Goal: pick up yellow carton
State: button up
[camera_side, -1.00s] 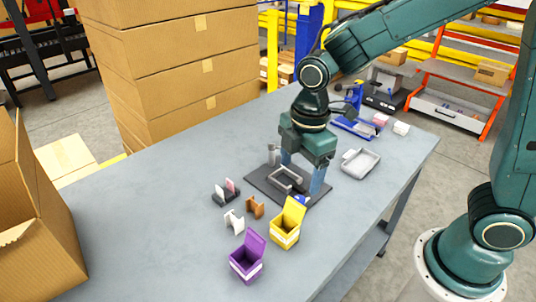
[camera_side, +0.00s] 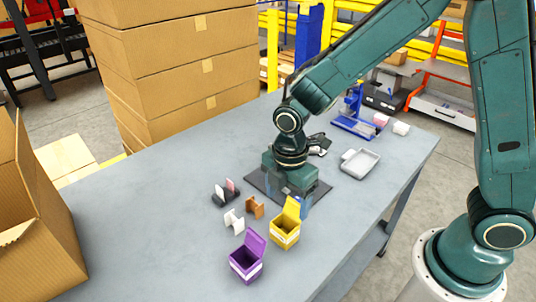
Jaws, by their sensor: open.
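My gripper (camera_side: 287,203) is just behind the carton, low over the dark mat (camera_side: 255,180). Its blue fingers point down; one shows beside the carton's lid, and the other is mostly hidden. I cannot tell whether the finger touches the carton. The gripper is open, and the carton stands on the table.
A purple carton (camera_side: 247,261) stands left and in front of the yellow one. A brown piece (camera_side: 255,207), a white piece (camera_side: 234,220) and a small dark holder (camera_side: 226,193) lie nearby. A grey tray (camera_side: 360,163) sits at right. The table's left part is clear.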

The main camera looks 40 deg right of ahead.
send_near(285, 225)
jog(key=shift+s+a+f, duration=0.8)
jog(key=shift+s+a, duration=0.05)
jog(key=shift+a, duration=0.05)
jog(key=shift+a+f, duration=0.15)
jog(key=shift+f, duration=2.4)
jog(key=c, duration=1)
